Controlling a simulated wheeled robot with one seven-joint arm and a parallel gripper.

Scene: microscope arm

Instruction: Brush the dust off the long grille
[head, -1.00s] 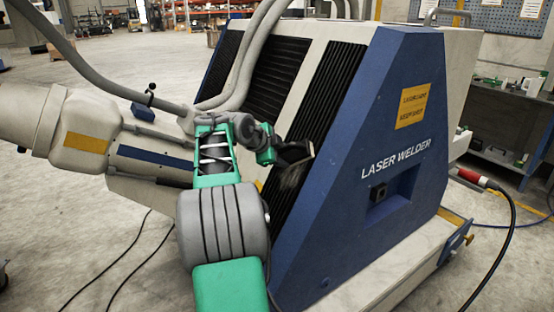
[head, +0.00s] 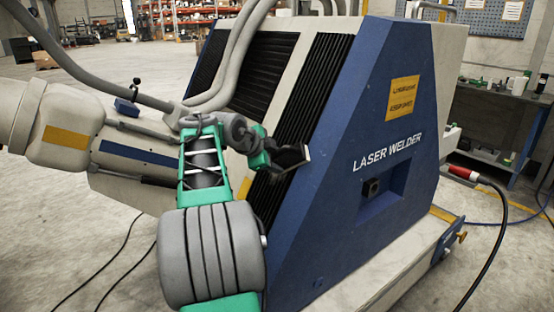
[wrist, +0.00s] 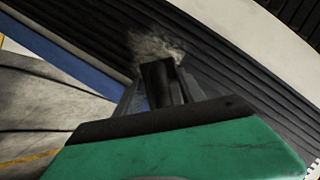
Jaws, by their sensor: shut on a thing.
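The long grille (head: 316,85) is a black slatted strip running down the welder's sloping face beside the blue side panel. In the wrist view it runs diagonally (wrist: 225,80), with a pale grey dust patch (wrist: 155,45) across its slats. My gripper (head: 285,160) is at the grille's lower half. It is shut on a dark brush (wrist: 158,82), which points at the lower edge of the dust patch. I cannot tell whether the brush tip touches the slats. My gripper hides part of the grille in the head view.
The welder's blue side panel (head: 345,200) stands right of the grille. A wider black grille (head: 262,72) lies to the left, with thick grey hoses (head: 235,60) in front. A pale robot arm (head: 60,130) is at far left. A workbench (head: 500,125) stands at right.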

